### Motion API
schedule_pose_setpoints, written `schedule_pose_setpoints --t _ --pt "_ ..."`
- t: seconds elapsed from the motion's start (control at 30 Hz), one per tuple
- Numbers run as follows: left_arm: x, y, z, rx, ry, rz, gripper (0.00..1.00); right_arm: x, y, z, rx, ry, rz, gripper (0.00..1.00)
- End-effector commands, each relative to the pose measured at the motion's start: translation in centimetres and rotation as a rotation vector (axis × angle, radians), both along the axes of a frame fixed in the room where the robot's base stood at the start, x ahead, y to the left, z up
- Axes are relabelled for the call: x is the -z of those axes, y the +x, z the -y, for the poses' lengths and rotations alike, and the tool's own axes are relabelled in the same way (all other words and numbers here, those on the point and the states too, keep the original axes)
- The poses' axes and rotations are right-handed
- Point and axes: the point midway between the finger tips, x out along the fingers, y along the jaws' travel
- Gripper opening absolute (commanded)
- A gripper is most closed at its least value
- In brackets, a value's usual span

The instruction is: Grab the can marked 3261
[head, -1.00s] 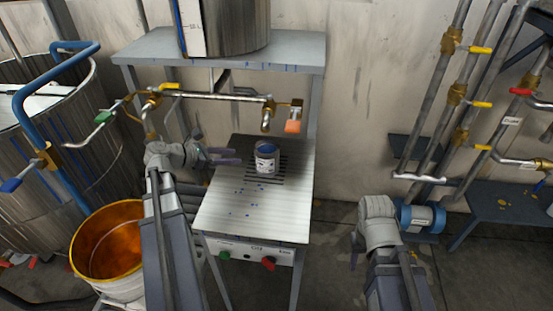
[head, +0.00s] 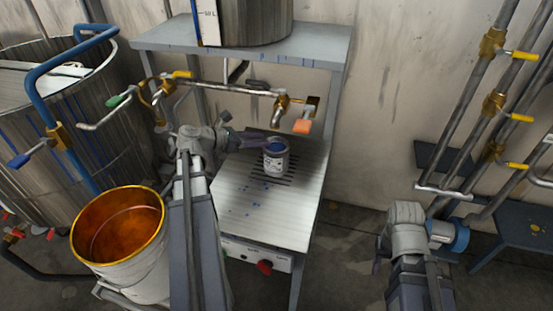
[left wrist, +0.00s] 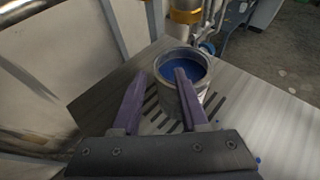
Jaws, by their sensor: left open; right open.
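A small metal can (head: 276,163) with blue paint inside and a white label stands upright on the slotted part of the steel bench. Its marking is too small to read. It also shows in the left wrist view (left wrist: 196,88), open at the top. My left gripper (head: 262,140) is open at the can's left side, its purple fingers reaching toward the rim. In the left wrist view, one finger of the left gripper (left wrist: 159,76) overlaps the can and the other is left of it; contact cannot be told. My right gripper (head: 380,257) is open and empty, away to the right.
A pipe with a brass tap (head: 280,112) and orange handle hangs just above the can. An orange-lined bucket (head: 120,262) stands left, beside a large drum (head: 60,130). Valved pipes (head: 470,110) stand at right.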

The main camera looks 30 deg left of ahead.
Motion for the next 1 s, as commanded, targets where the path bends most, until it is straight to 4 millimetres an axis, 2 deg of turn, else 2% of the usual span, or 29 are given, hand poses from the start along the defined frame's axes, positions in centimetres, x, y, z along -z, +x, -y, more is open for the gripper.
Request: schedule_pose_setpoints --t 0.17,0.43,0.7,1.0 --pt "0.6 0.8 0.5 0.001 0.000 0.000 0.44 0.6 0.0 0.0 0.000 0.000 0.000 0.50" --pt "2.1 3.7 2.4 0.002 0.000 0.000 0.44 2.1 0.0 0.0 0.000 0.000 0.000 0.50" --pt "2.0 4.0 2.6 -0.001 0.000 0.000 0.42 2.0 0.0 0.0 0.000 0.000 0.000 0.50" --pt "2.0 4.0 2.6 -0.001 0.000 0.000 0.09 2.0 0.0 0.0 0.000 0.000 0.000 0.50"
